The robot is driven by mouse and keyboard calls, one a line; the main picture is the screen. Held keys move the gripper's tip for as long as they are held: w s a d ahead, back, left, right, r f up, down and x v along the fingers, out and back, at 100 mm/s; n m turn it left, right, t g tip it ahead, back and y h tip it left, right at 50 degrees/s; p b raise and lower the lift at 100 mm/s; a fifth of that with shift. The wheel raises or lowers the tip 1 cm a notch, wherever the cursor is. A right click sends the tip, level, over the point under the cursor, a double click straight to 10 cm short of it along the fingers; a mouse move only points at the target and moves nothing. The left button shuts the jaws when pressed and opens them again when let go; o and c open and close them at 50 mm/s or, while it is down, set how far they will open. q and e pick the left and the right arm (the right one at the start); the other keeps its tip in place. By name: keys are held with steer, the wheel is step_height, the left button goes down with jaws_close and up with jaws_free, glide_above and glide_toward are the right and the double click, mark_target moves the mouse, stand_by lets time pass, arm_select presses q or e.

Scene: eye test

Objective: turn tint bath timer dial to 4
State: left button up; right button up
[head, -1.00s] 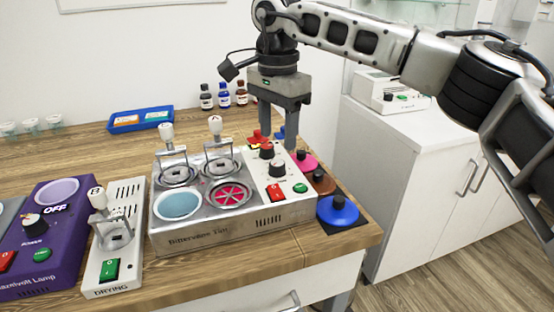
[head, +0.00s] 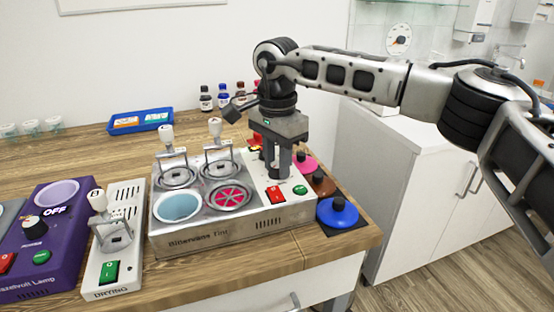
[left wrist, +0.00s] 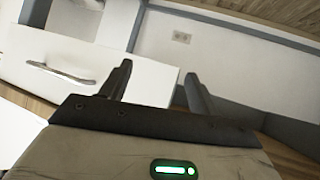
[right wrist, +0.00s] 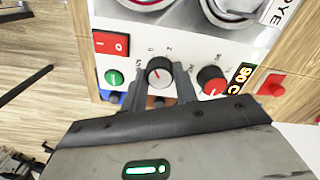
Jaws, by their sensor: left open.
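The tint bath (head: 215,235) is a steel box on the wooden bench, with a white control panel on its right side. In the right wrist view its timer dial (right wrist: 160,71), a pale knob with a dark skirt, has the marks 0 and 2 beyond it. I cannot read its setting surely. My right gripper (right wrist: 160,86) points down at the panel. Its fingers are apart, one on each side of the timer dial; contact is unclear. In the head view the right gripper (head: 278,172) hides both dials. My left gripper (left wrist: 157,85) is open and empty, away from the bench top.
A red-topped dial (right wrist: 211,78) sits right beside the right gripper's finger. A red switch (right wrist: 111,44) and a green button (right wrist: 114,77) lie on the other side. Colored pots, including a blue one (head: 338,212), stand along the bath's right edge. Two wire-handled baskets rise to the left.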

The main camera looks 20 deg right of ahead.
steer(key=shift+m, duration=0.3)
steer(key=m, duration=0.3)
steer(key=shift+m, duration=0.4)
steer(key=m, duration=0.5)
steer(key=shift+p, duration=0.4)
steer(key=m, duration=0.5)
steer(key=shift+m, duration=0.4)
steer(key=m, duration=0.4)
steer(key=shift+r+m, duration=0.1)
steer(key=shift+m, duration=0.2)
steer(key=o, duration=1)
